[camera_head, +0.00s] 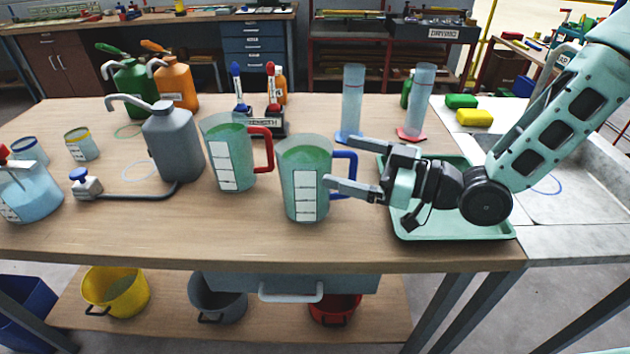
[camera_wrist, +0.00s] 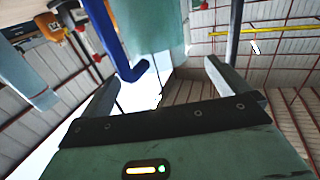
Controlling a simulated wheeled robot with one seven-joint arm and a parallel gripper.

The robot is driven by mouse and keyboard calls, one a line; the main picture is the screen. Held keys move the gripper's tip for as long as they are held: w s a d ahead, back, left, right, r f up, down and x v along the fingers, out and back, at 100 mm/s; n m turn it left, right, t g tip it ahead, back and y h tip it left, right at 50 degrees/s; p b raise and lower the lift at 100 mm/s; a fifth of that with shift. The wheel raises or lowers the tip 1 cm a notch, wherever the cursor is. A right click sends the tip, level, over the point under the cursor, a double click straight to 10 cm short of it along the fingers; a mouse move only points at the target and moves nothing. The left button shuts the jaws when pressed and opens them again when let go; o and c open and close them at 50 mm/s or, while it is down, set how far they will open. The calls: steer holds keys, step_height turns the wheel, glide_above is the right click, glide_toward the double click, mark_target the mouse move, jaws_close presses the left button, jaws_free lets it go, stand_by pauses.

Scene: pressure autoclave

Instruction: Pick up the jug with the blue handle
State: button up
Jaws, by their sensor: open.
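The jug with the blue handle (camera_head: 305,165) stands upright on the wooden bench, with green liquid and a white label. Its blue handle (camera_head: 352,172) points right, towards my gripper (camera_head: 341,162). My gripper is open and empty, reaching in from the right with one finger above the other in the head view. The handle shows in the gap between the fingers, partly hidden by the lower one. In the wrist view the blue handle (camera_wrist: 114,42) and jug (camera_wrist: 150,24) lie ahead of the open gripper (camera_wrist: 162,75), handle nearer the left finger. I cannot tell whether anything touches.
A red-handled jug (camera_head: 229,155) stands just left of it. A grey jerrycan (camera_head: 173,143) is further left. A green tray (camera_head: 455,236) lies under my wrist. Two tall cylinders (camera_head: 352,95) (camera_head: 420,95) stand behind. The bench front (camera_head: 230,240) is clear.

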mark_target(330, 154)
steer(key=p+x, duration=0.1)
steer(key=x, duration=0.4)
steer(key=shift+d+r, duration=0.1)
steer(key=shift+r, duration=0.05)
steer(key=c, duration=1.2)
steer(key=shift+r, duration=0.1)
